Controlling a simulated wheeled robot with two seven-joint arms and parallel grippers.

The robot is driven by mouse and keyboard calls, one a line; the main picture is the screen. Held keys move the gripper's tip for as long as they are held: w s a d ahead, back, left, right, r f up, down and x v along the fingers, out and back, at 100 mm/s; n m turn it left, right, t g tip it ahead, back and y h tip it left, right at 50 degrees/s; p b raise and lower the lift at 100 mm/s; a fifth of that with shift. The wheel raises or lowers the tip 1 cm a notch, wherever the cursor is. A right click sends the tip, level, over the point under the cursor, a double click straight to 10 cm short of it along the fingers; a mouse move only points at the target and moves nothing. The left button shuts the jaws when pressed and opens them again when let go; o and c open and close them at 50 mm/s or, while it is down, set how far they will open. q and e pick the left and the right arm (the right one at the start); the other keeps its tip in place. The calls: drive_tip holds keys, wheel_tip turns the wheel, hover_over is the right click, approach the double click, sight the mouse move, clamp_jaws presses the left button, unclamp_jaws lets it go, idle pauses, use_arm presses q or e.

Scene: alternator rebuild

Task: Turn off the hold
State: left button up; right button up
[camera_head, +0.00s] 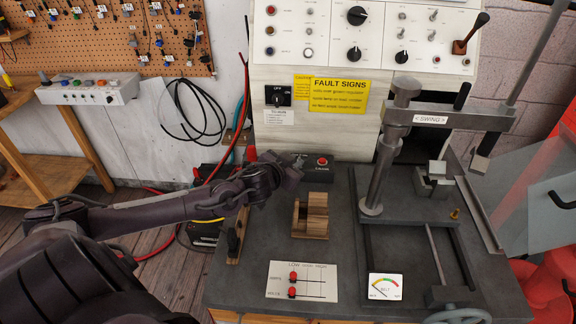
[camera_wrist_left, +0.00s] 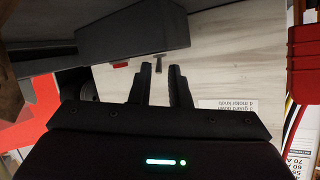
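No label that I can read says "hold". A dark control box (camera_head: 318,171) with a red button (camera_head: 322,161) and a small label sits at the back of the grey bench top. My left gripper (camera_head: 297,166) is at the left end of this box, and its tips partly hide that end. My right gripper is in neither view.
A wooden block (camera_head: 312,216) stands just in front of the box. A slider plate (camera_head: 302,281) with red knobs and a belt gauge (camera_head: 385,287) lie nearer. A clamp post (camera_head: 379,165) rises on the right. An OFF/ON rotary switch (camera_head: 278,95) is on the panel behind.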

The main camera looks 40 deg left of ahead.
use_arm(q)
drive_tip(key=v, duration=0.6)
drive_tip(key=shift+s+p, duration=0.3)
drive_tip(key=shift+p, duration=0.05)
drive_tip(key=shift+r, duration=0.1)
